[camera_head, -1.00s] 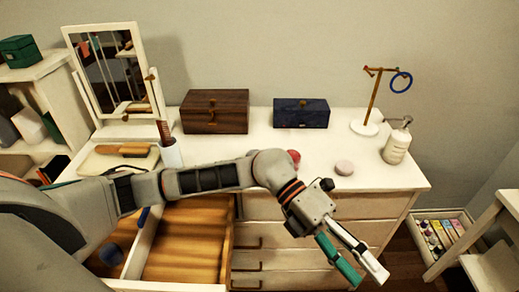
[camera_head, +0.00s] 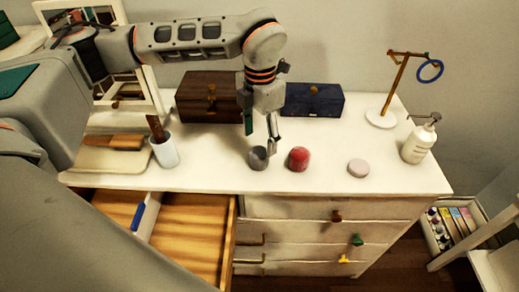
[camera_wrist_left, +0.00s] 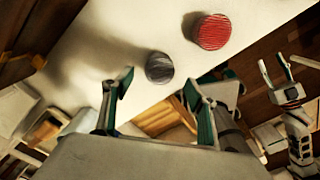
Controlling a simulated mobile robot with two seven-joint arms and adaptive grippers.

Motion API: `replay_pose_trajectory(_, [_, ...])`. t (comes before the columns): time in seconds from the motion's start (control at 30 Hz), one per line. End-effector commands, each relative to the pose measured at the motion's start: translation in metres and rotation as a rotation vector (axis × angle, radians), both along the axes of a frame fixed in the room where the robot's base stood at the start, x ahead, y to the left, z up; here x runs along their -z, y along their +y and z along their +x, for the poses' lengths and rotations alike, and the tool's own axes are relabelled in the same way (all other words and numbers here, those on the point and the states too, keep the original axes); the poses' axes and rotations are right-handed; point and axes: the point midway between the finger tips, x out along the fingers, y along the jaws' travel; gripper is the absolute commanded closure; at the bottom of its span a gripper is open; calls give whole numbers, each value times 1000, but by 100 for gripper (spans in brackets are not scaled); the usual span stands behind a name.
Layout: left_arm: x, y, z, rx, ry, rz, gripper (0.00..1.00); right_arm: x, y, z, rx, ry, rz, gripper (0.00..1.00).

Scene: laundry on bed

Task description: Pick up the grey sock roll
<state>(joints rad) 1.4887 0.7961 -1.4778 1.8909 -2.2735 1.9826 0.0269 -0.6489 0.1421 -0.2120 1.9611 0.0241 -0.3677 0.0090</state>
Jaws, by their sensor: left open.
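The grey sock roll (camera_head: 259,158) stands on the white dresser top, left of a red roll (camera_head: 299,159). My left gripper (camera_head: 261,135) points down just above and behind the grey roll, open and empty. In the left wrist view, the grey roll (camera_wrist_left: 159,68) shows just beyond the gap between the spread left fingers (camera_wrist_left: 158,92). The red roll (camera_wrist_left: 212,32) is farther up and right there. My right gripper (camera_wrist_left: 286,68) shows at the right edge of the left wrist view, its fingers apart and empty.
A brown wooden box (camera_head: 208,98) and a blue box (camera_head: 314,100) stand behind. A pale round item (camera_head: 358,168), a hook stand (camera_head: 381,118) and a pump bottle (camera_head: 420,143) are at right. A cup (camera_head: 165,152) is at left. An open drawer (camera_head: 190,222) juts out below.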

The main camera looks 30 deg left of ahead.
Motion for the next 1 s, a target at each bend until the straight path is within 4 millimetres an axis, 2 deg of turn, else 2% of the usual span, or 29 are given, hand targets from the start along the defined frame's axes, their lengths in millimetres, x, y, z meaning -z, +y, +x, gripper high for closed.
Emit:
replay_pose_trajectory(0.17, [7, -1, -1, 2, 3, -1, 42, -4, 1, 3, 1, -8, 2, 60])
replay_pose_trajectory(0.47, [38, -1, -4, 2, 4, -2, 42, -5, 1, 0, 1, -2, 3, 60])
replay_pose_trajectory(0.73, [73, -1, -7, 2, 3, -2, 42, -8, 1, 0, 1, -1, 2, 60])
replay_pose_trajectory(1.0, [78, -1, -6, 2, 0, -3, 42, -8, 1, 0, 1, -1, 2, 60])
